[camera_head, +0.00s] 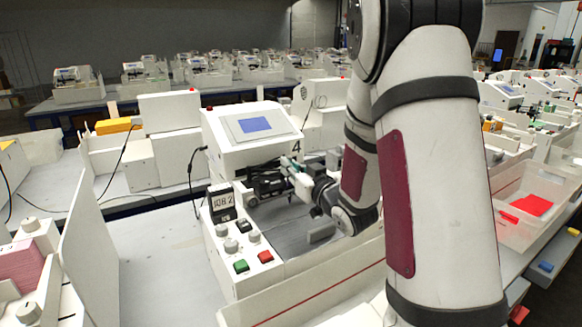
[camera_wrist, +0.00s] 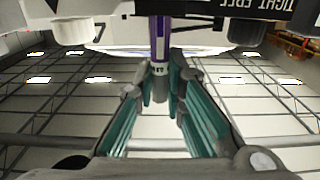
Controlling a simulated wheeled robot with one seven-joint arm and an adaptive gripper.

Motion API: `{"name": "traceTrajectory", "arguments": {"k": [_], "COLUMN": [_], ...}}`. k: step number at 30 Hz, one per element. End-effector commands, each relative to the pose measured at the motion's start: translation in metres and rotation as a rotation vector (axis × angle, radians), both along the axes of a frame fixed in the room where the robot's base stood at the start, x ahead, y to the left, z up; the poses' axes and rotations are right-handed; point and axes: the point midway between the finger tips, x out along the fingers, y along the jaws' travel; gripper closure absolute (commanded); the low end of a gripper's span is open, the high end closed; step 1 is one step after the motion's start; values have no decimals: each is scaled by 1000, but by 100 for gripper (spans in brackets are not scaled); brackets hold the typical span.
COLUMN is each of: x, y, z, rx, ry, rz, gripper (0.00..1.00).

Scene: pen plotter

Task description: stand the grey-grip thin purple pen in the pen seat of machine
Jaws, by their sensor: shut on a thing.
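The thin pen shows in the wrist view as a purple shaft (camera_wrist: 158,40) with a grey grip part (camera_wrist: 159,72). My gripper (camera_wrist: 161,88) has teal fingers, shut on the pen at its grey part. The pen runs straight up the wrist picture, past a white machine part. In the head view my gripper (camera_head: 291,172) is at the front of the machine (camera_head: 222,130) marked 4, beside its dark carriage (camera_head: 267,181). The pen is too small to make out there. The pen seat is not clear in either view, and I cannot tell whether the pen touches it.
The machine's front panel has knobs, a green button (camera_head: 241,266), a red button (camera_head: 265,256) and a small display (camera_head: 222,201). A clear bin (camera_head: 530,228) with red pieces is at right. My arm hides much of the machine's right side.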

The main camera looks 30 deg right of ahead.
Motion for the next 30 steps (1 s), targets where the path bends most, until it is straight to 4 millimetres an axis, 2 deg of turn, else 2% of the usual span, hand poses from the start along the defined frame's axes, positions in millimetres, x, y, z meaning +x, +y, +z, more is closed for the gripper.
{"name": "traceTrajectory", "arguments": {"k": [11, 12, 14, 15, 25, 30], "x": [0, 0, 0, 0, 0, 0], "y": [0, 0, 0, 0, 0, 0], "z": [-9, -9, -8, -8, -5, 13], "rx": [0, 0, 0, 0, -1, -2], "ry": [1, 1, 0, 0, -1, -5], "rz": [-1, 0, 0, 0, 0, 0], "gripper": [100, 82, 69, 65, 65, 65]}}
